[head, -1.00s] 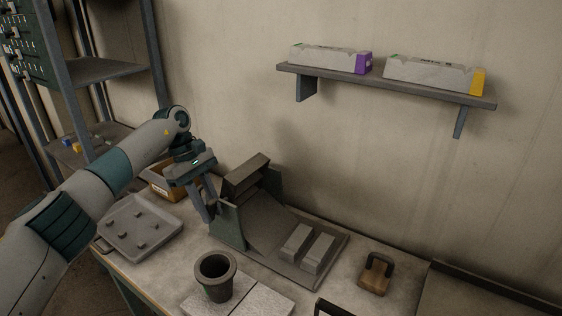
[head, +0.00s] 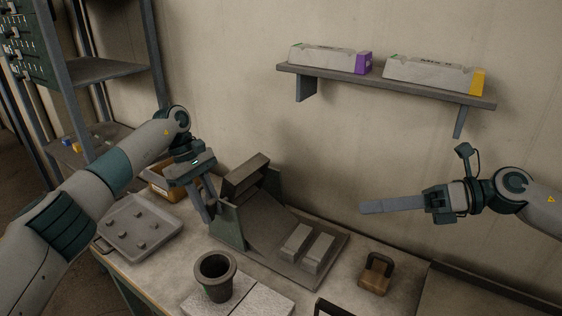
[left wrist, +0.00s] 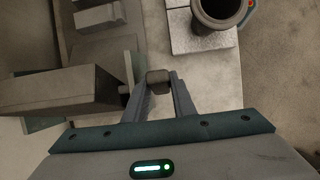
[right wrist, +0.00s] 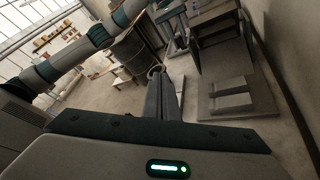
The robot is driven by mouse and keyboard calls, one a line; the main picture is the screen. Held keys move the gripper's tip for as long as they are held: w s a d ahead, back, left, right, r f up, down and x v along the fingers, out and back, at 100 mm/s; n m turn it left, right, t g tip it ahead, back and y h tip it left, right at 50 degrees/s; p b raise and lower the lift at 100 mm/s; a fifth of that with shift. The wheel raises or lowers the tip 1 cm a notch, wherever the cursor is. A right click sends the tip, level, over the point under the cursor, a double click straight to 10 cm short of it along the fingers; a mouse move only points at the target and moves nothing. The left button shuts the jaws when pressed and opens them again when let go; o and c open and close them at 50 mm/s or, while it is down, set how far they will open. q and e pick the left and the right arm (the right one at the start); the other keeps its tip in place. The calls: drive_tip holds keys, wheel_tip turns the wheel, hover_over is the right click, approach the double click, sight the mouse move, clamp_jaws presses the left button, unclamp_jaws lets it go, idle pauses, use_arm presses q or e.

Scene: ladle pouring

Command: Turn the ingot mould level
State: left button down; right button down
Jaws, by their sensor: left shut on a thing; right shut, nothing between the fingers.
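The ingot mould (head: 245,177) is a dark grey block held between upright plates of a stand (head: 228,226). It sits tilted in the head view and shows as a dark box (left wrist: 60,90) at left in the left wrist view. My left gripper (head: 209,213) is beside the stand's left plate. In the left wrist view its fingers (left wrist: 158,88) are shut on a small grey knob (left wrist: 158,77) at the mould's side. My right gripper (head: 364,207) is shut and empty, in the air right of the stand and well apart from it.
Two pale ingots (head: 306,248) lie on the stand's base. A dark crucible (head: 216,277) stands on pale blocks in front. A tray with several lumps (head: 172,236) is at left, a wooden block with a handle (head: 375,274) at right. A wall shelf (head: 385,86) holds two boxes.

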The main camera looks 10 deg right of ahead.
use_arm(q)
drive_tip(key=shift+w+r, duration=0.1)
drive_tip(key=shift+r, duration=0.1)
use_arm(e)
drive_tip(key=w+a+f+n+t+h, duration=0.2)
drive_tip(key=w+f+n+h, duration=0.2)
drive_tip(key=w+f, duration=0.65)
drive_tip(key=w+r, duration=0.3)
drive_tip(key=w, duration=0.3)
drive_tip(key=w+r+t+h, duration=0.1)
drive_tip(key=w+r, duration=0.2)
drive_tip(key=w, duration=0.4)
drive_tip(key=shift+a+r+m, duration=0.25)
drive_tip(key=shift+a+m, duration=0.05)
drive_tip(key=shift+a, duration=0.1)
drive_tip(key=shift+a, duration=0.1)
drive_tip(key=w+r+x, duration=0.1)
drive_tip(key=r+x, duration=0.1)
drive_tip(key=x, duration=1)
drive_tip(key=shift+w+a, duration=0.3)
drive_tip(key=shift+a, duration=0.25)
